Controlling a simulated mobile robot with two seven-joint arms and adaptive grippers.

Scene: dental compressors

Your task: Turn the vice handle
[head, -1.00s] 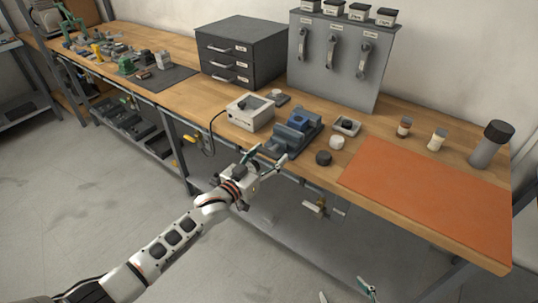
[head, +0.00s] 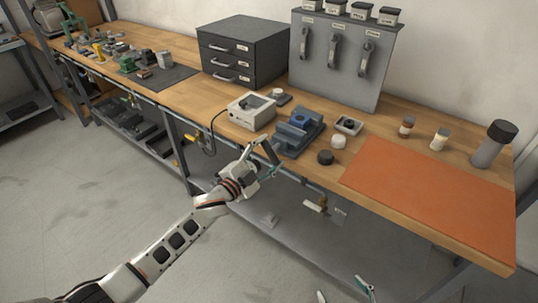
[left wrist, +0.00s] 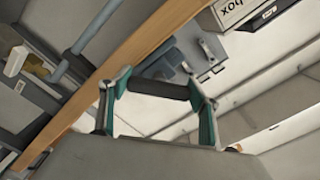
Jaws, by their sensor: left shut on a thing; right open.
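The blue vice (head: 298,130) is fixed near the front edge of the workbench. My left gripper (head: 272,157) is in front of it, just off the bench edge, its fingers one above the other. In the left wrist view, a dark bar, apparently the vice handle (left wrist: 157,88), spans between the two teal-padded fingertips, and the gripper is shut on it. In the head view the handle is largely hidden by the fingers. My right gripper (head: 345,294) is open and empty at the bottom edge, low in front of the bench, only its fingertips showing.
A white box device (head: 251,112) stands left of the vice. An orange mat (head: 430,190) covers the right end. Grey drawers (head: 240,52) stand behind.

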